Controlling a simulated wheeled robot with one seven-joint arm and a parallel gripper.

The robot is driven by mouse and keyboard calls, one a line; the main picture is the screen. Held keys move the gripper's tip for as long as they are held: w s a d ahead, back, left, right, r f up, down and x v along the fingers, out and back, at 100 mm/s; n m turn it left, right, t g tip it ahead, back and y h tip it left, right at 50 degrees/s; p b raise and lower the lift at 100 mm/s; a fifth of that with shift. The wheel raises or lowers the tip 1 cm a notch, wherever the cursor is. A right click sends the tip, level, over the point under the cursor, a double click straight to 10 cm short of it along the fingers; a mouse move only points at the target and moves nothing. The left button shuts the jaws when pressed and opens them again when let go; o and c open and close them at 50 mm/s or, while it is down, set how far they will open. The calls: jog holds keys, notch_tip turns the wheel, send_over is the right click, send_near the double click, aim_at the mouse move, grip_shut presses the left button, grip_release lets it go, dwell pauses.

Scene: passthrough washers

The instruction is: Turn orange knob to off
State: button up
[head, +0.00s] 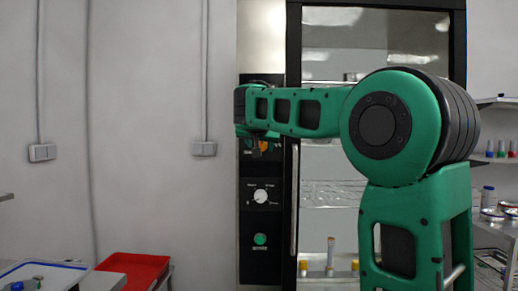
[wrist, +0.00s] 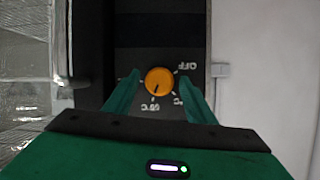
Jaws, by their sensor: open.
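The orange knob (wrist: 159,81) sits on a dark panel, between the two green fingers of my gripper (wrist: 159,86) in the wrist view. The fingers are open, one on each side of the knob; I cannot tell whether they touch it. Its dark pointer line points down in the wrist view, towards a temperature mark and away from the OFF mark (wrist: 183,67) at upper right. The lettering looks upside down there.
Below on the same panel (head: 260,270) are a white dial (head: 261,196) and a green button (head: 260,240). A glass-fronted cabinet with a vertical handle (head: 294,200) stands right beside the panel. A red tray (head: 135,268) is at lower left.

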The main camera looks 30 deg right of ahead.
jog(key=shift+w+d+f, duration=0.1)
jog(key=shift+w, duration=0.05)
jog(key=c, duration=0.9)
jog(key=shift+d, duration=0.3)
jog(key=shift+a, duration=0.2)
